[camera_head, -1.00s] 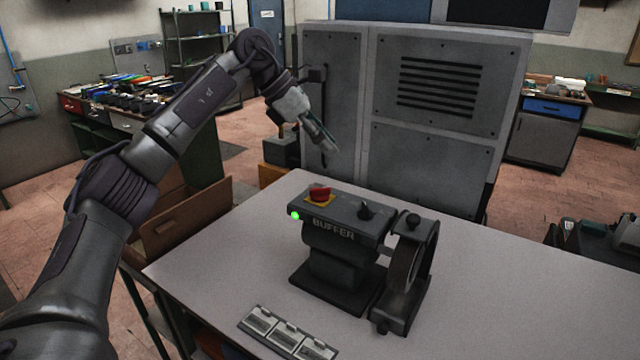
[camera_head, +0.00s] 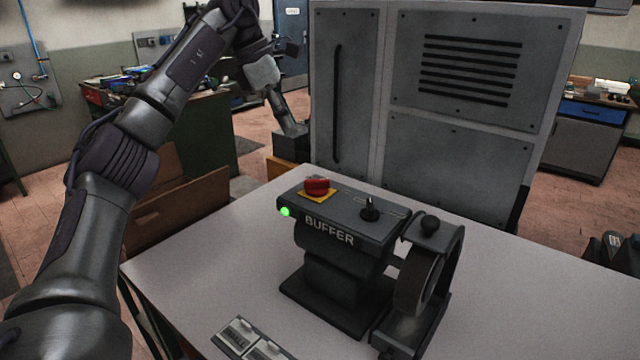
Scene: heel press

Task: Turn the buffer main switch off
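The buffer (camera_head: 332,262) is a dark machine on the grey table, with the word BUFFER on its front. On its top are a red switch knob (camera_head: 317,185) on a yellow plate and a small black knob (camera_head: 370,208). A green lamp (camera_head: 285,212) glows at its left corner. A wheel (camera_head: 420,276) in a guard is on its right side. My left gripper (camera_head: 292,129) hangs beyond the table's back left edge, above and behind the buffer, apart from it. Its fingers look close together, but their opening is unclear. My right gripper is not in view.
The table (camera_head: 226,268) is clear around the buffer, apart from a labelled panel (camera_head: 250,340) at the front edge. A large grey cabinet (camera_head: 450,140) stands behind the table. A wooden box (camera_head: 180,205) is at the left.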

